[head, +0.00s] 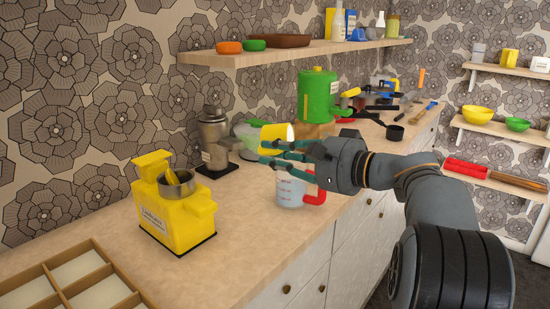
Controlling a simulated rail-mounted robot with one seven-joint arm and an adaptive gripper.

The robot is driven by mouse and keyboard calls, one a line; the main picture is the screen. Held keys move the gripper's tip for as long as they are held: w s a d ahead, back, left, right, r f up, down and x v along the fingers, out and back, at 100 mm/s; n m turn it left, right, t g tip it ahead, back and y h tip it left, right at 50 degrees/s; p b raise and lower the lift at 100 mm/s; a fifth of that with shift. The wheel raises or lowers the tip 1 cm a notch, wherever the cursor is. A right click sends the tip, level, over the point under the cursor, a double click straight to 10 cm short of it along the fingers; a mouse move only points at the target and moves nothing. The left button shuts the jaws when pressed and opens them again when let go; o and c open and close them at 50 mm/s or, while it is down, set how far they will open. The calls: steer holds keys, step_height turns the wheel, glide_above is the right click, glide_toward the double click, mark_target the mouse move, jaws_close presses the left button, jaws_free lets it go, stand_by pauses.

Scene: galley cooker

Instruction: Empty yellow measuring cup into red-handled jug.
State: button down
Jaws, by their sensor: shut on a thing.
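The yellow measuring cup (273,134) is held on its side in the fingers of my gripper (278,153). It is above the counter, over or slightly behind the jug; the exact alignment is hard to tell. The jug (290,190) is clear with markings and a red handle (318,190) on its right. It stands upright on the counter below my gripper. My fingers and wrist hide part of the jug's top. The cup's contents cannot be seen, and no stream shows between cup and jug.
A yellow machine (178,215) with a metal bowl stands left on the counter (235,240). A grey grinder-like appliance (215,142) and a green canister (318,95) stand behind. A divided wooden tray (62,262) lies front left. A shelf (290,52) hangs above. Counter left of the jug is clear.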

steer(key=shift+d+f+t+y+b, duration=0.1)
steer(key=shift+f+t+y+b, duration=0.25)
steer(key=shift+b, duration=1.5)
steer(key=shift+r, duration=0.3)
